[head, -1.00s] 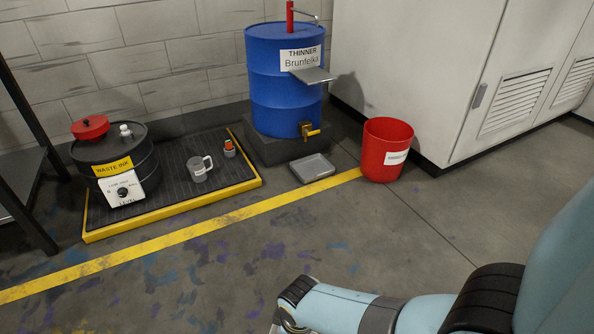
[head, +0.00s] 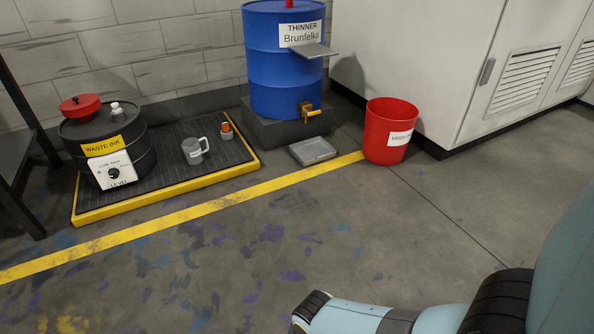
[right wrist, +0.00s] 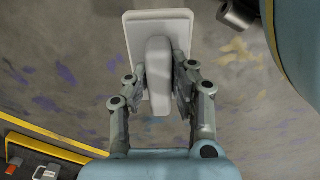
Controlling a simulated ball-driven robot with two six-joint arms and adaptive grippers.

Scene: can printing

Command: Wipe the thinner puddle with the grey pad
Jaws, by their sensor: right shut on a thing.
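The pale grey pad (right wrist: 132,30), a flat plate with a raised handle, is in the right wrist view. My right gripper (right wrist: 159,82) is shut on its handle, one finger on each side. The floor shows behind the pad; I cannot tell how far away it is. In the head view my right arm comes in at the lower right, and its gripper is out of frame. I cannot make out a distinct thinner puddle among the stains on the floor. The blue thinner drum (head: 275,80) stands at the wall, its brass tap over a shallow grey tray (head: 313,151). My left gripper is not in view.
A yellow-edged spill tray (head: 130,209) holds the black waste ink drum (head: 137,150), a grey mug (head: 194,151) and a small orange-topped container (head: 226,131). A red bin (head: 387,138) stands before the white cabinet (head: 450,70). The stained floor (head: 250,260) in front is open.

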